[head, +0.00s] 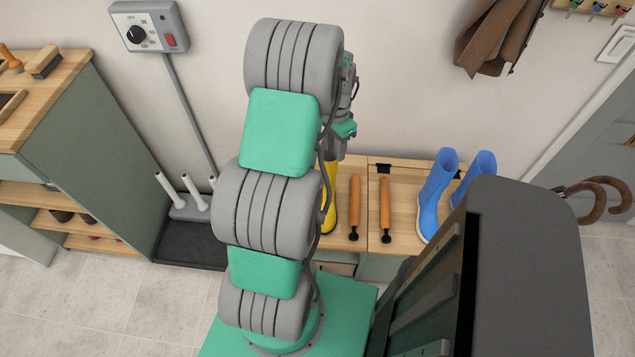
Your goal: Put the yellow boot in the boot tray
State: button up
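The yellow boot (329,190) shows as a narrow strip on the wooden bench top, just right of my arm. Most of it is hidden behind my arm links. My gripper (337,147) is above the boot's upper part, at the back of the bench. Its fingertips are largely hidden, so I cannot tell whether they are open or touch the boot. A black tray (187,246), which looks like the boot tray, lies on the floor left of my arm, by the green cabinet. Its visible part is empty.
A grey rack with white upright tubes (192,193) stands at the tray's back edge. Two orange-handled tools (354,205) and a pair of blue boots (434,199) are on the bench (405,205). A green cabinet (95,150) stands left. A dark panelled block fills the lower right.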

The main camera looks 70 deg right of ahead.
aim_at(335, 168)
jog(key=f, duration=0.9)
jog(key=shift+s+a, duration=0.15)
jog(key=shift+a, duration=0.2)
jog(key=shift+c, duration=0.5)
grip_shut()
dwell(0.4)
